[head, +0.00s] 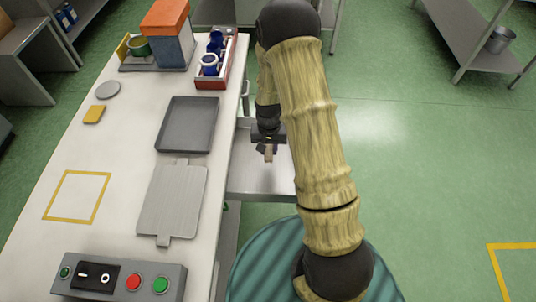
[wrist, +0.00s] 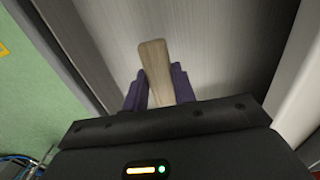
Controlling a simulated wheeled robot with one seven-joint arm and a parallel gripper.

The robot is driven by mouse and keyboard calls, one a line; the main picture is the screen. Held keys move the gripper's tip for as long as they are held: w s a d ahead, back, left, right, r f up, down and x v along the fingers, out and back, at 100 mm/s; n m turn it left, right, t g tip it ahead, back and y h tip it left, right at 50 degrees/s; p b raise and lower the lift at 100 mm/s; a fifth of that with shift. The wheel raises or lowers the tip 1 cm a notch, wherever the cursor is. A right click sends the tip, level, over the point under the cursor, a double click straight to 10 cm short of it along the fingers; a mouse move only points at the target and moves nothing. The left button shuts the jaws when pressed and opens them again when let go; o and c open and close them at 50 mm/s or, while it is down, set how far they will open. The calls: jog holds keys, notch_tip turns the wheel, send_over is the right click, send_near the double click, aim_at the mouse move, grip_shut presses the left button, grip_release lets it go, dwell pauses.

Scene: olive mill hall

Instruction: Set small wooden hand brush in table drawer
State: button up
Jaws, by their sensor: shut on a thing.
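My gripper (head: 268,147) is shut on the small wooden hand brush (wrist: 156,72), which shows as a plain light wooden piece between the dark fingers in the wrist view. In the head view only a small bit of the brush (head: 269,155) shows below the fingers; its bristles cannot be made out. The table drawer (head: 258,182) is pulled out from the right side of the white table (head: 127,143). My gripper is over the open drawer; the gap between brush and drawer floor is hard to judge. My arm hides the drawer's right part.
On the table are a grey tray (head: 188,124), a flat grey board (head: 172,200), a red crate with blue cups (head: 215,62), an orange-topped box (head: 168,32) and a button panel (head: 118,277). A metal shelf (head: 477,40) stands at the far right. Green floor at right is clear.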

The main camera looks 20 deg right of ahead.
aim_at(269, 155)
jog(key=shift+f, duration=2.05)
jog(key=shift+f, duration=0.1)
jog(key=o, duration=1)
notch_tip(269, 155, up, 12)
jog(key=shift+r+b, duration=0.15)
jog(key=shift+b, duration=0.25)
jog(key=shift+w, duration=0.1)
